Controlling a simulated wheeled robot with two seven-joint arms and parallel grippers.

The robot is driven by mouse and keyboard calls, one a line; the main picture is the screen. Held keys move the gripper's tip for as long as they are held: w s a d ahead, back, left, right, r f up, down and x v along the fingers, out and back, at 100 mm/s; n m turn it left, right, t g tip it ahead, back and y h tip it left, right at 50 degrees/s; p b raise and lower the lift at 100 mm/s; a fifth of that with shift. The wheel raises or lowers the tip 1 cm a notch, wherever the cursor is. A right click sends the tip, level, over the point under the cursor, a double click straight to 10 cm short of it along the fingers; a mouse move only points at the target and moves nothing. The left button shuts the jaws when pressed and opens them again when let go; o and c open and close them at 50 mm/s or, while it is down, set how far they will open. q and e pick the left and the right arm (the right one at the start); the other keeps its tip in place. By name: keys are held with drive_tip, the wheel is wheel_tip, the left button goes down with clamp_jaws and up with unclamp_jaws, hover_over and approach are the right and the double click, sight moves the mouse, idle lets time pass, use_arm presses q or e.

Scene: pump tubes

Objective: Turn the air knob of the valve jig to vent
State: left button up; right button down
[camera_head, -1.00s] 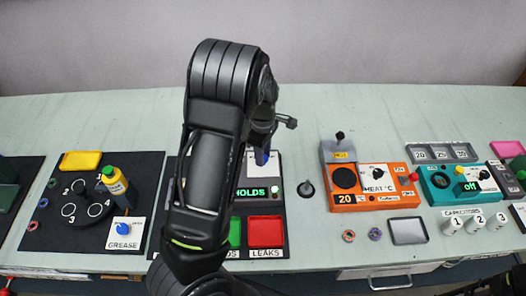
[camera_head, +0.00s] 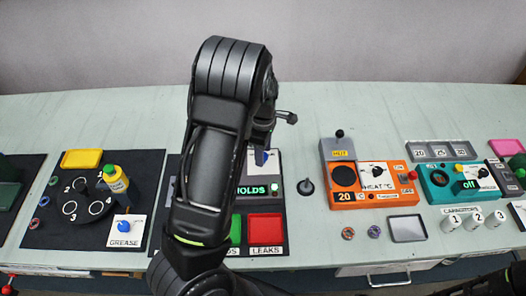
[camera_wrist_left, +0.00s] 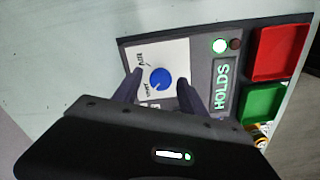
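The valve jig is a dark panel with a lit HOLDS display (camera_head: 251,191), largely covered by my left arm in the head view. Its blue air knob (camera_wrist_left: 160,78) sits on a white label plate in the left wrist view, with small lettering too blurred to read surely. My left gripper (camera_wrist_left: 160,80) has its two dark fingers apart, one on each side of the knob. Gaps show between fingers and knob, and I cannot tell their height over it. In the head view the knob (camera_head: 263,157) is partly visible and the fingers are hidden. My right gripper is not identifiable.
The jig's red tray (camera_head: 265,229) and green tray (camera_head: 236,229) lie at its front. A dark peg (camera_head: 305,187) stands just right of it. The orange heater (camera_head: 374,186) is further right.

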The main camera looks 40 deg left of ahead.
use_arm(q)
drive_tip(key=shift+r, duration=0.1)
wheel_tip(320, 180, up, 8)
drive_tip(key=shift+f+b, duration=0.2)
drive_tip(key=shift+b, duration=0.2)
idle(0.7)
